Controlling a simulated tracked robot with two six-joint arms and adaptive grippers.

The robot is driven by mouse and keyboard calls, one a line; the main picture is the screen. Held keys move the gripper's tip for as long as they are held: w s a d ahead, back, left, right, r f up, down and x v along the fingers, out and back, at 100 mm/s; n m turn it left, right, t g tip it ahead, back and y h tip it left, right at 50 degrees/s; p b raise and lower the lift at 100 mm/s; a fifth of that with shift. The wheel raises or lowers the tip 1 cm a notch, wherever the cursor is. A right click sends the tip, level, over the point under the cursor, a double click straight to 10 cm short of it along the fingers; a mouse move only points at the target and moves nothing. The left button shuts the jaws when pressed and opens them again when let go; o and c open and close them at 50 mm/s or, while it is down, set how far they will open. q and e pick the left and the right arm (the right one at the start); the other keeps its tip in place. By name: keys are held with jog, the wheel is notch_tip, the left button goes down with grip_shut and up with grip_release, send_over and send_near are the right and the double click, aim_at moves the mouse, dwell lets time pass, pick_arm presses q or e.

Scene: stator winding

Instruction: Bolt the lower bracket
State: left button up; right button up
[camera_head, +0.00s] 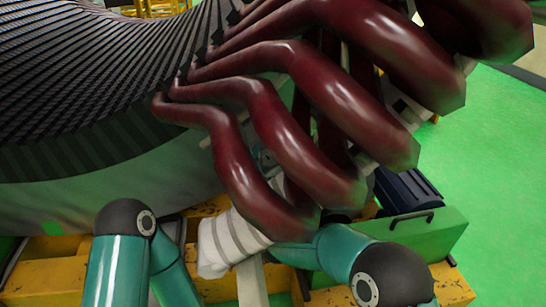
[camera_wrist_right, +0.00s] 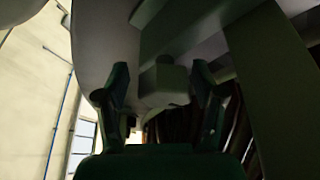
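In the right wrist view, the two dark green fingers of my right gripper (camera_wrist_right: 160,72) stand apart. A dark block with a bolt-like top (camera_wrist_right: 165,82) shows between them, with a visible gap on each side. Above it is a flat plate-like part (camera_wrist_right: 190,25), perhaps the bracket; the picture is too dark to be sure. In the head view, my right forearm reaches left behind the dark red coils (camera_head: 290,145), and its gripper is hidden. My left arm shows at lower left, but its gripper is not visible. A pale post (camera_head: 251,283) stands at the bottom centre.
The large ribbed stator core (camera_head: 90,75) fills the upper left. A white banded cylinder (camera_head: 232,241) lies under the coils. A yellow frame (camera_head: 50,280) runs along the bottom, with a green box (camera_head: 425,232) at right. Green floor (camera_head: 490,170) is open at far right.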

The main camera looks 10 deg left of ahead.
jog(key=shift+s+a+f, duration=0.1)
jog(key=shift+a, duration=0.05)
jog(key=shift+s, duration=0.1)
jog(key=shift+s+f, duration=0.1)
jog(key=shift+s, duration=0.1)
jog(key=v, duration=0.7)
jog(key=shift+d, duration=0.2)
